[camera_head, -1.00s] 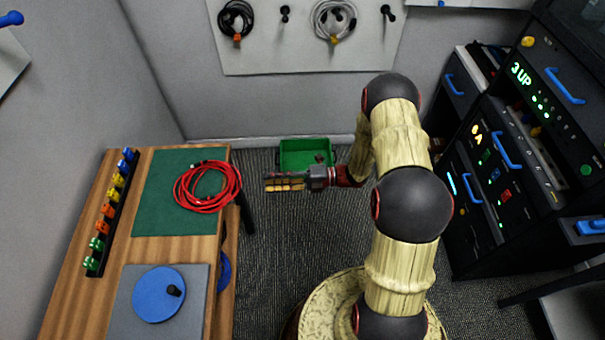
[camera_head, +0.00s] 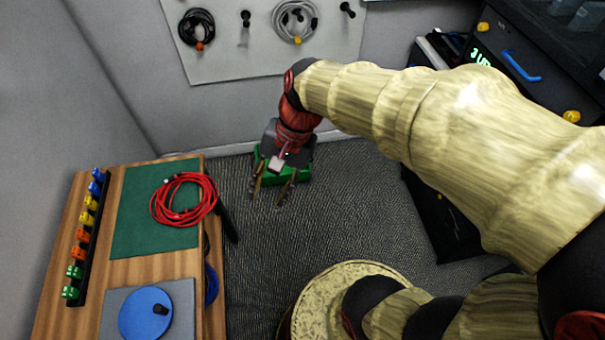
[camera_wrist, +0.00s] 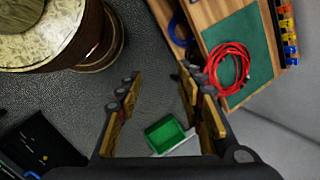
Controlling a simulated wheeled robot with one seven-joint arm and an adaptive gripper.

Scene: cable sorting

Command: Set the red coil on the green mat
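The red coil (camera_head: 184,211) lies on the green mat (camera_head: 140,228), on the wooden bench at the left. Part of the coil reaches the mat's right edge. Both also show in the wrist view, the coil (camera_wrist: 229,66) on the mat (camera_wrist: 262,62) at upper right. My gripper (camera_head: 270,195) is open and empty, to the right of the bench and apart from the coil. In the wrist view, its two fingers (camera_wrist: 155,100) stand wide apart with floor between them.
A green bin (camera_head: 268,178) stands on the floor behind my gripper. The bench (camera_head: 160,270) also holds a rack of coloured clips (camera_head: 86,230) and a blue disc (camera_head: 146,313) on a grey plate. Cables hang on the wall board (camera_head: 250,50). A dark cabinet (camera_head: 530,50) stands at right.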

